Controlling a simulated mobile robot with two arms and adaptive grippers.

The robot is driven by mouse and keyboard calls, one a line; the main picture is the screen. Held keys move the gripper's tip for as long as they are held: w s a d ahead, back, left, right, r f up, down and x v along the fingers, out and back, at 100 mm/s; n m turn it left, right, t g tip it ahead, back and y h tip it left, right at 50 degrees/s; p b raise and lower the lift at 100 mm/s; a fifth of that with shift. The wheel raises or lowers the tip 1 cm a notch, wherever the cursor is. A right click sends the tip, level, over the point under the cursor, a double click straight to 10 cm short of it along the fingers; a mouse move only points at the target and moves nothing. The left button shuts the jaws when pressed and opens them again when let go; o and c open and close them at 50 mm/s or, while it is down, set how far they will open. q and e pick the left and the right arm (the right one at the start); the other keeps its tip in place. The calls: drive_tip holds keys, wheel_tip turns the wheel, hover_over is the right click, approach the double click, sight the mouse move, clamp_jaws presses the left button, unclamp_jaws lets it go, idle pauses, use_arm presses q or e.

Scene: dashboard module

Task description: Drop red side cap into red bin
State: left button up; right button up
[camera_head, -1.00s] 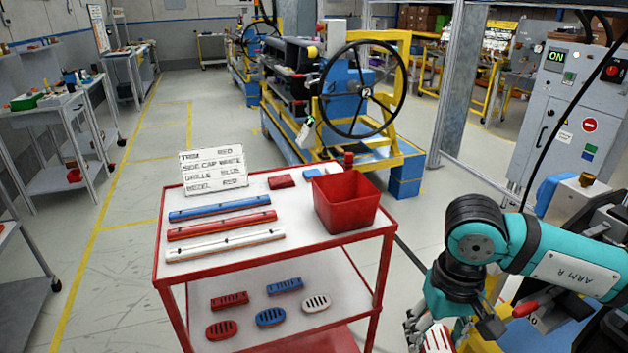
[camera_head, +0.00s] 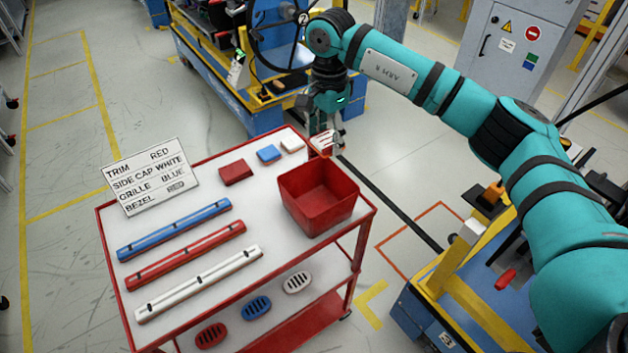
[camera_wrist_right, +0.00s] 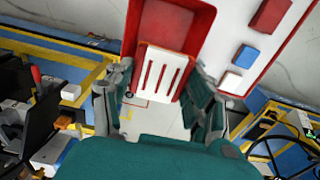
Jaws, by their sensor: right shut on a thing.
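The red bin (camera_head: 350,213) stands open at the right of the cart's top; its inside looks empty. It also shows in the right wrist view (camera_wrist_right: 131,30). My right gripper (camera_head: 325,138) is beyond the bin's far side, near the cart's back right corner. It is shut on a white slotted piece with red stripes (camera_wrist_right: 160,72), which overlaps the bin in the wrist view. A red block (camera_head: 236,172) lies on the cart top, left of the bin; I cannot tell whether it is the red side cap. My left gripper is not in view.
A blue block (camera_head: 268,153) and a white block (camera_head: 292,145) lie near the cart's back edge. Blue, red and white bars (camera_head: 200,283) lie in front of a sign (camera_head: 150,177). Several slotted parts are on the lower shelf. A blue machine stand (camera_head: 215,85) is behind the cart.

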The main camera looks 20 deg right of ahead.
drive_tip(key=shift+f+b, duration=0.3)
drive_tip(key=shift+f, duration=0.25)
wheel_tip(320, 180, down, 5)
drive_tip(key=shift+s+r+b, duration=0.15)
drive_tip(key=shift+r+b, duration=0.05)
drive_tip(key=shift+b, duration=0.85)
drive_tip(key=o, duration=1.2)
wheel_tip(320, 180, up, 12)
